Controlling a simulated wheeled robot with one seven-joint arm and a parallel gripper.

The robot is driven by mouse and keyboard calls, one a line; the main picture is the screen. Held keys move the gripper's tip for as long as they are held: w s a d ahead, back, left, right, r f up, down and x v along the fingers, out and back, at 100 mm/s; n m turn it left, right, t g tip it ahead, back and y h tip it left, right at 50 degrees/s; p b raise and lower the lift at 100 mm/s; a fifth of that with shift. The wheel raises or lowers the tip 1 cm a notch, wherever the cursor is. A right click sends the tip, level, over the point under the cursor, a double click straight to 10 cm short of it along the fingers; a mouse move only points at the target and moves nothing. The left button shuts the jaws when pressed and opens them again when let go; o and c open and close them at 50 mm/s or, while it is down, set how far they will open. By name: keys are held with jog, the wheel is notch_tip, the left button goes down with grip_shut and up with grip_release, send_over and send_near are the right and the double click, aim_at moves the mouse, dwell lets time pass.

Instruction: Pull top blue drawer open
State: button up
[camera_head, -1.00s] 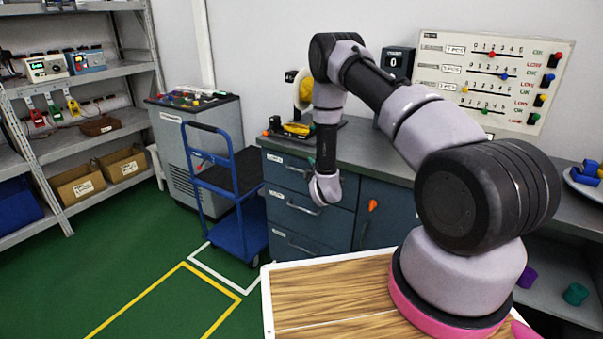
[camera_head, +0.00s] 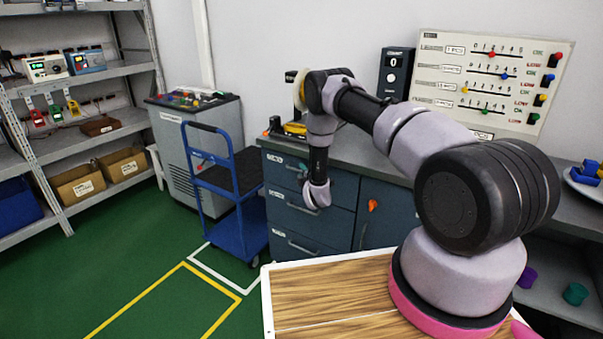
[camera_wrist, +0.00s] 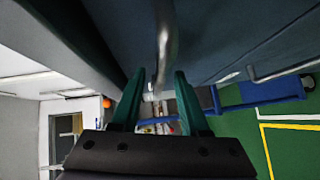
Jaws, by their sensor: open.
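The top blue drawer (camera_head: 275,167) is the upper front of a blue-grey cabinet and looks closed. My forearm covers its right part in the head view. My gripper (camera_wrist: 160,77) is open in the wrist view, with two dark green fingers apart. A metal bar handle (camera_wrist: 163,42), apparently the top drawer's, runs between and beyond the fingertips. I cannot tell whether either finger touches it. A second handle (camera_wrist: 283,70) lies to the right, on the drawer below.
A blue cart (camera_head: 238,180) stands just left of the cabinet. The grey countertop (camera_head: 375,158) above the drawers holds a yellow item and a black box (camera_head: 395,72). An orange-knobbed door (camera_head: 385,222) is right of the drawers. Green floor in front is clear.

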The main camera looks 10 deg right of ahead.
jog(key=shift+w, duration=0.25)
grip_shut()
dwell(1.4)
